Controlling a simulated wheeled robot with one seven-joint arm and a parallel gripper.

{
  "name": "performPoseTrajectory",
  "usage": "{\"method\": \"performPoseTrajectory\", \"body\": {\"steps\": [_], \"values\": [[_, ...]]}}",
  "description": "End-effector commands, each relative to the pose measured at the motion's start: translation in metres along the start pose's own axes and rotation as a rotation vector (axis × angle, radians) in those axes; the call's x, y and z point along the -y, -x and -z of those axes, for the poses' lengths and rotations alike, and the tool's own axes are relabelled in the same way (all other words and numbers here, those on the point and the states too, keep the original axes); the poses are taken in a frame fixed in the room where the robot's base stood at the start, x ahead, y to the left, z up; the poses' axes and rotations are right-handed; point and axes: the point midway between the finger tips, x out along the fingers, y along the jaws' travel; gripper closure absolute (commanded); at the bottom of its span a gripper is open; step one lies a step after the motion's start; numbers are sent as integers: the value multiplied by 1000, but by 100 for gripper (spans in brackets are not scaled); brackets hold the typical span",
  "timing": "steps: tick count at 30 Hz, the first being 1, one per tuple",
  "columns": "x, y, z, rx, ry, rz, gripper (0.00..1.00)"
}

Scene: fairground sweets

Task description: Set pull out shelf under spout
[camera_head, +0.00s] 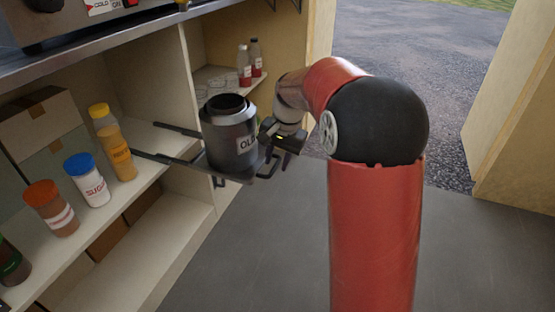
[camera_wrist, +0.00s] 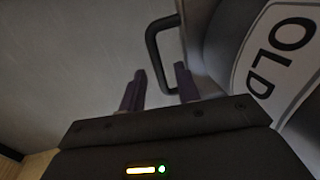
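The pull-out shelf (camera_head: 230,175) is a dark flat plate on dark rails, extended out of the cabinet's front. A dark metal canister (camera_head: 228,135) with a white label reading "OLD" stands upright on it. The shelf's dark loop handle (camera_head: 270,168) is at its front edge. My gripper (camera_head: 285,158) is beside the canister, close to the handle. In the wrist view its two fingers (camera_wrist: 160,88) are apart, with the handle (camera_wrist: 153,50) just past the fingertips and partly behind the right one. I cannot tell whether they touch. No spout is clearly visible.
A machine with a "COLD" and "ON" panel (camera_head: 103,6) stands on the counter above. Bottles, including a blue-capped sugar bottle (camera_head: 87,180) and an orange bottle (camera_head: 113,143), line the cabinet shelf at left. Two small bottles (camera_head: 249,65) stand behind. The grey floor (camera_head: 270,250) is clear.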

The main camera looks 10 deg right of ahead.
Motion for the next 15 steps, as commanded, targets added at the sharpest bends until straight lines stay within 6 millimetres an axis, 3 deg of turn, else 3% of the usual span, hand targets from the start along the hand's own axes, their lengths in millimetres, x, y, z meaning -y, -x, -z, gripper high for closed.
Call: {"method": "performPoseTrajectory", "body": {"steps": [5, 12, 15], "values": [[0, 0, 0, 0, 0, 0, 68], [0, 0, 0, 0, 0, 0, 99], [0, 0, 0, 0, 0, 0, 100]]}}
